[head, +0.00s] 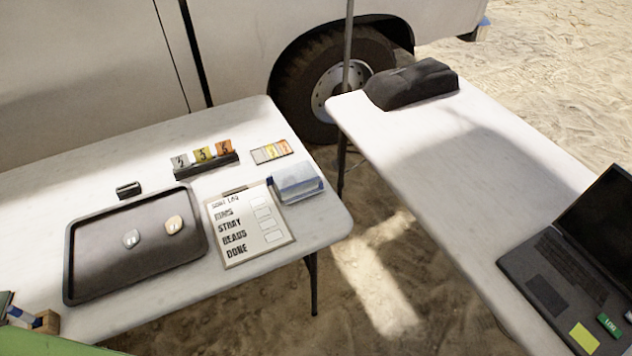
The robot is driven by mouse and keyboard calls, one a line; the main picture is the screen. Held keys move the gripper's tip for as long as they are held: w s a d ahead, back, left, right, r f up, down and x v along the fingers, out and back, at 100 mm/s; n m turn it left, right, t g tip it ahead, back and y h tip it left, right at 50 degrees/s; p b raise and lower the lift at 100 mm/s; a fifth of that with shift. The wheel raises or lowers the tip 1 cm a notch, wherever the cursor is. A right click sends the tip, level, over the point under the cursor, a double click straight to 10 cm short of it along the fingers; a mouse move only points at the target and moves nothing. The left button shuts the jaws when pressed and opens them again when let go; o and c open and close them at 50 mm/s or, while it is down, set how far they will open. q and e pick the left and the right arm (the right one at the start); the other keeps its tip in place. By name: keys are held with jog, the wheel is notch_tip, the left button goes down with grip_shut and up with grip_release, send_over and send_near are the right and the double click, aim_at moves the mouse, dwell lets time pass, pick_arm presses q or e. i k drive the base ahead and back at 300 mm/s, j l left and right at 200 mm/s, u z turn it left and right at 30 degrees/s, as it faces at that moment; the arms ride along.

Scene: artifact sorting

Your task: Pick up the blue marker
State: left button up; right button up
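A slim white and blue object (22,315), which looks like the blue marker, shows at the lower left edge of the head view. It leans at a tilt by a small brown wooden holder (46,322) on the left white table (165,306). It is small and partly cut off by the picture's edge, so I cannot tell whether it stands inside the holder. Neither of my grippers is in view.
A dark tray (88,284) with two small pieces, a clipboard (284,243), a blue and white box (297,183) and numbered markers (203,155) occupy the left table. A gap separates the right table (440,160), which holds a laptop (545,292) and a black bag (412,84).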

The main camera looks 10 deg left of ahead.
aim_at(14, 310)
jog(key=u, duration=2.4)
